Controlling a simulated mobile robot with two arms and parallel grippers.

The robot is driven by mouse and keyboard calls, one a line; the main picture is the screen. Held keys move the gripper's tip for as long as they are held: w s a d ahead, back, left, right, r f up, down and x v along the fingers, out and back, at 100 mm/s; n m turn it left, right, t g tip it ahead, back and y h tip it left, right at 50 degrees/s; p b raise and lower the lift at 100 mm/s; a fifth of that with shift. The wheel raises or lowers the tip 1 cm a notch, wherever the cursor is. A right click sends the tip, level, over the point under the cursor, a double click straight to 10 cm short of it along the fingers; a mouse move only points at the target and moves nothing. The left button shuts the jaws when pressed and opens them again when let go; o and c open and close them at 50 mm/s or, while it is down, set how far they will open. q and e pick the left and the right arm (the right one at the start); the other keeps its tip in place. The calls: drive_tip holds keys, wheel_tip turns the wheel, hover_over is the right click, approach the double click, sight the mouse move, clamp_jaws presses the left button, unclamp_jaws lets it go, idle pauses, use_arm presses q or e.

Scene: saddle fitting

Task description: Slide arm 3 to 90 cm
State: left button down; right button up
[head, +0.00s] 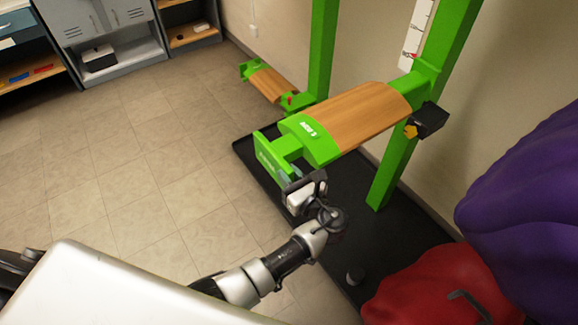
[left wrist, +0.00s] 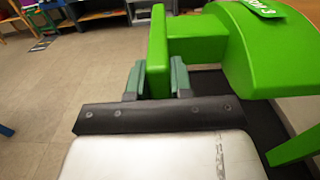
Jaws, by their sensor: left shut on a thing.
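The near saddle arm (head: 365,112) has a wooden top and a green end, and juts level from a green upright post (head: 395,165). Its label is too small to read surely. A green end plate (head: 268,155) hangs at its front; it also shows in the left wrist view (left wrist: 158,50). My left gripper (head: 291,180) is shut on this plate, with one finger on each side in the left wrist view (left wrist: 158,82). A white scale (head: 418,35) with a red mark runs up the post. My right gripper is not in view.
A second, lower saddle arm (head: 270,85) stands behind. A black base (head: 405,240) lies below. Purple (head: 525,180) and red (head: 440,290) bulky things crowd the right. Tiled floor at left is clear.

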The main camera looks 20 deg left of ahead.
use_arm(q)
drive_tip(key=shift+f, duration=0.85)
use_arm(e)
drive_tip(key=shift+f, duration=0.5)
use_arm(q)
drive_tip(key=c, duration=1)
unclamp_jaws()
drive_tip(key=shift+r, duration=0.1)
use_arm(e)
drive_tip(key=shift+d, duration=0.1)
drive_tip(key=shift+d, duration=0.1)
